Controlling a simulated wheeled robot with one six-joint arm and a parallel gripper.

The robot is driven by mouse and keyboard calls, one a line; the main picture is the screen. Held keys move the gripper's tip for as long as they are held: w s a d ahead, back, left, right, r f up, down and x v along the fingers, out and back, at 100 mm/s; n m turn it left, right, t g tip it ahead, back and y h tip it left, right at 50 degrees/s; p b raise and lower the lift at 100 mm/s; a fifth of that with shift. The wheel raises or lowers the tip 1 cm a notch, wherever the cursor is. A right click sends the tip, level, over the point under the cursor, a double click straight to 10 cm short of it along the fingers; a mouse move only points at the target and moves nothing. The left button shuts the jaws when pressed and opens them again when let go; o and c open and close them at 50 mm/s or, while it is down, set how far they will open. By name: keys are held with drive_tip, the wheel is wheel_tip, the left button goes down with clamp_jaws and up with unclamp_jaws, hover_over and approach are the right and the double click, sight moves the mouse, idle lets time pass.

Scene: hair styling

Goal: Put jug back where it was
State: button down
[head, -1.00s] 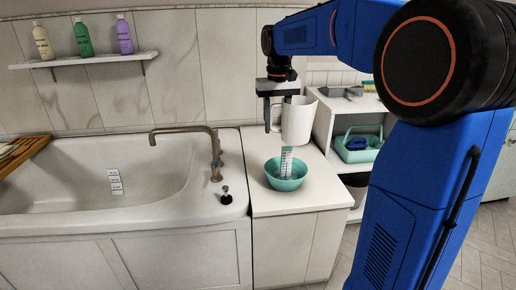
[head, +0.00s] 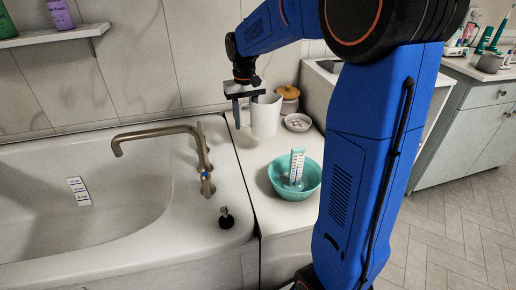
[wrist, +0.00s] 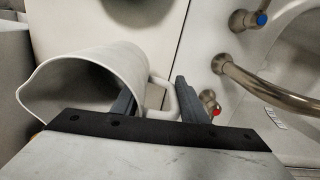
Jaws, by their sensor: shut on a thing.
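The white jug (head: 266,116) is upright in the head view, at the back of the white counter beside the bathtub. My gripper (head: 246,112) is at the jug's left side, shut on its handle. In the wrist view the jug (wrist: 90,82) shows its open mouth at the left, and the fingers of my gripper (wrist: 155,100) are on either side of the handle. Whether the jug's base touches the counter cannot be told.
A teal bowl (head: 296,179) holding a white marked strip stands on the counter (head: 262,212). A lidded orange jar (head: 288,99) and a small dish (head: 298,122) are behind and right of the jug. The bathtub (head: 110,240) and its faucet (head: 160,131) are to the left.

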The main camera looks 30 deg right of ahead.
drive_tip(key=shift+w+f, duration=0.1)
drive_tip(key=shift+f, duration=5.1)
drive_tip(key=shift+f, duration=0.15)
drive_tip(key=c, duration=1.1)
unclamp_jaws()
wheel_tip(320, 180, up, 12)
drive_tip(key=shift+f, duration=0.1)
drive_tip(key=s+a+r+t, duration=0.1)
drive_tip(key=s+r, duration=0.1)
drive_tip(key=s, duration=0.7)
drive_tip(key=s+a+r+t, duration=0.1)
drive_tip(key=s+r, duration=0.1)
drive_tip(key=s, duration=0.6)
drive_tip(key=shift+s+a+f+n+t, duration=0.1)
drive_tip(key=shift+s+f+n+t, duration=0.35)
drive_tip(key=shift+s, duration=2.1)
drive_tip(key=shift+s+a+f+n+t, duration=0.1)
drive_tip(key=shift+s+f+t, duration=0.7)
drive_tip(key=shift+s, duration=1.7)
drive_tip(key=shift+s+a+f+n+t, duration=0.2)
drive_tip(key=shift+s+f, duration=0.8)
drive_tip(key=shift+s, duration=1.55)
